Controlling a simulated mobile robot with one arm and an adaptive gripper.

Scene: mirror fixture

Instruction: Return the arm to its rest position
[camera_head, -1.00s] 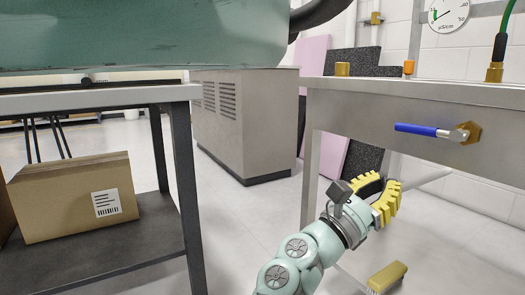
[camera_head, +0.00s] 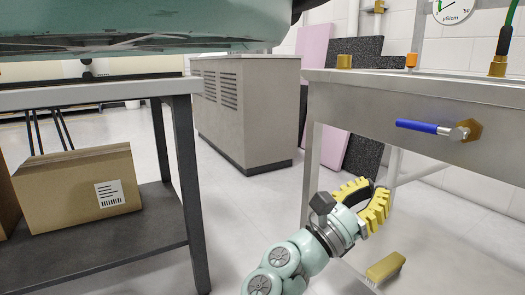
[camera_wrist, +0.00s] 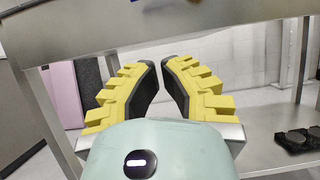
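My gripper (camera_head: 372,188) has yellow ribbed fingers with black inner pads. In the head view it is low, right of the middle, in front of the metal bench (camera_head: 400,110) and below its top. The wrist view also shows the gripper (camera_wrist: 164,64), with its fingers leaning towards each other and a gap between the tips. It is open and empty. The teal arm (camera_head: 292,258) runs from the bottom edge up to it.
The bench carries a blue-handled valve (camera_head: 425,127) on its front. A yellow brush-like block (camera_head: 384,267) lies on the lower shelf. A dark-legged table (camera_head: 90,97) with a cardboard box (camera_head: 75,190) below stands left. A grey cabinet (camera_head: 250,110) stands behind; floor between is clear.

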